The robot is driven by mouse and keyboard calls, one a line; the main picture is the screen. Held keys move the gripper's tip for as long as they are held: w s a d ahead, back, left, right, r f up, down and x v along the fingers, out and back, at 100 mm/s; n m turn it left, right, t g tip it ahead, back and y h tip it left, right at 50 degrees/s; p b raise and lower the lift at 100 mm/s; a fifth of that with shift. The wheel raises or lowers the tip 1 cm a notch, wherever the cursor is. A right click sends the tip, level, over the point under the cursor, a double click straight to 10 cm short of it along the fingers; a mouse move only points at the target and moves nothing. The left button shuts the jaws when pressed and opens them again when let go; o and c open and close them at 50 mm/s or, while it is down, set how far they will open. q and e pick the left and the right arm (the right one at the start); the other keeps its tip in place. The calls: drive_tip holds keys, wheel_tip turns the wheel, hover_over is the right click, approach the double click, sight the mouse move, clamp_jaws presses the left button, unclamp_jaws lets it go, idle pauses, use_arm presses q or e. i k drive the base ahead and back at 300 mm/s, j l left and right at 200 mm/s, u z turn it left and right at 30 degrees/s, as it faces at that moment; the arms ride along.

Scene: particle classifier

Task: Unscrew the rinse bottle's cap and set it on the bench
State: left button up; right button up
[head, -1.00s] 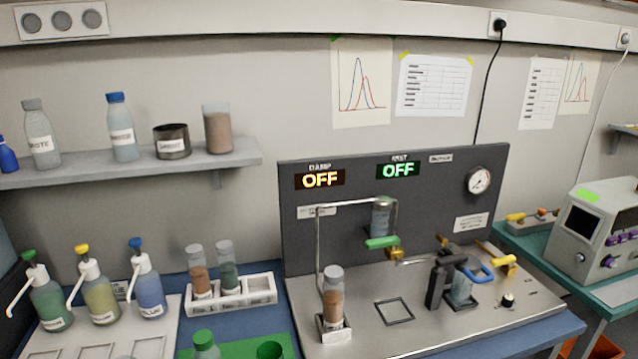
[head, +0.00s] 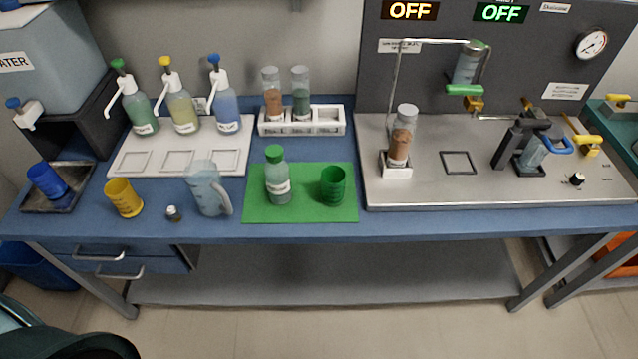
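A clear bottle (head: 278,182) with a green cap (head: 274,153) stands upright on the green mat (head: 318,213) near the front of the bench (head: 400,221). Its cap is on. Its label is too small to read, so I cannot confirm from it that this is the rinse bottle. Neither of my grippers shows in the head view.
A green cup (head: 333,185) stands right of the bottle, and a clear jug (head: 207,187) left of the mat. Pump bottles (head: 180,105) and a tube rack (head: 302,126) stand behind. A metal rig (head: 480,195) is at right. Bare bench lies around the mat's front edge.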

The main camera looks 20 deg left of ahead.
sight(277, 177)
drive_tip(key=j+z, duration=0.25)
drive_tip(key=z, duration=0.15)
drive_tip(key=k+j+z, duration=0.1)
drive_tip(key=j+z, duration=0.15)
drive_tip(key=z, duration=0.2)
drive_tip(key=k+j+z, duration=0.15)
drive_tip(key=j, duration=0.3)
drive_tip(key=k+j+z, duration=0.1)
drive_tip(key=k+j, duration=0.2)
drive_tip(key=k+j+z, duration=0.15)
drive_tip(key=j, duration=0.35)
drive_tip(key=k+j, duration=0.65)
drive_tip(key=j, duration=0.25)
